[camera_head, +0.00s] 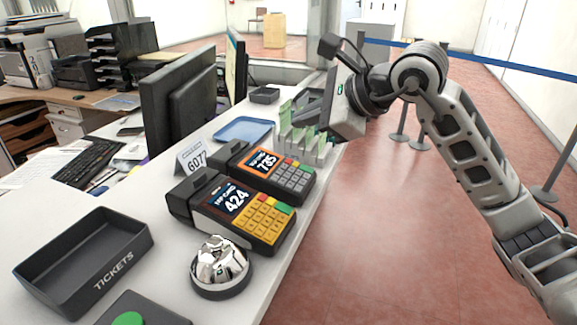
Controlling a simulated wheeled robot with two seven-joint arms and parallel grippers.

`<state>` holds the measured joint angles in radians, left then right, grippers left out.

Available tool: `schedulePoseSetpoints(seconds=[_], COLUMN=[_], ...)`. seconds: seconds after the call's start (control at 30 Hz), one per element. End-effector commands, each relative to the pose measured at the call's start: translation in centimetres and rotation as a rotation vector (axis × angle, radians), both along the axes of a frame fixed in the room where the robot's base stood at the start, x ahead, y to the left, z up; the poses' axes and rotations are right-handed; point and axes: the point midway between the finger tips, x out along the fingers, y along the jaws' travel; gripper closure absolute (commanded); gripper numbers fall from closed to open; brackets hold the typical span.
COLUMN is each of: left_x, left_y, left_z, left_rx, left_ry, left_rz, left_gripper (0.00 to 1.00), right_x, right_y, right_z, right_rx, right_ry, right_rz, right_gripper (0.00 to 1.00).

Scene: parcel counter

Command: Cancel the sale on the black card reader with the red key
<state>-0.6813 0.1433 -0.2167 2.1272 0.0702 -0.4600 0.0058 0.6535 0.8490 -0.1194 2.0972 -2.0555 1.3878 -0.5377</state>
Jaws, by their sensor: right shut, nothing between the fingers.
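My left gripper is out of view.
A silver bell (221,264) stands close in front of the black reader. A TICKETS tray (85,258), a green button box (140,312), a 6072 sign (196,153), a blue tray (243,129) and a card rack (305,148) share the counter.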

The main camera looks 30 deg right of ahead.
Motion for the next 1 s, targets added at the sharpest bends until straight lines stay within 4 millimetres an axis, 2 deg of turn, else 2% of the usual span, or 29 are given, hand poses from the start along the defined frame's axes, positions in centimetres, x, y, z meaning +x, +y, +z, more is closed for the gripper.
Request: schedulePoseSetpoints(seconds=[0.03, 0.1, 0.4, 1.0], left_x=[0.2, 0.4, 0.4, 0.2], left_y=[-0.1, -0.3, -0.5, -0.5], left_z=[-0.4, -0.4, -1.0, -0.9], left_rx=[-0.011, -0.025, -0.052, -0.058], left_ry=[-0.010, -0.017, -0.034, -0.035], left_rz=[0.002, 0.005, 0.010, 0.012], left_gripper=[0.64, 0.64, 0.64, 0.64], right_x=[0.1, 0.3, 0.9, 1.0], right_y=[0.2, 0.3, 0.7, 0.8], right_z=[-1.3, -2.3, -5.2, -5.5], right_rx=[0.002, 0.003, -0.001, 0.000], right_ry=[0.003, 0.001, 0.000, 0.000], right_rz=[0.001, 0.001, -0.001, -0.002], right_gripper=[1.00, 1.00, 1.00, 1.00])
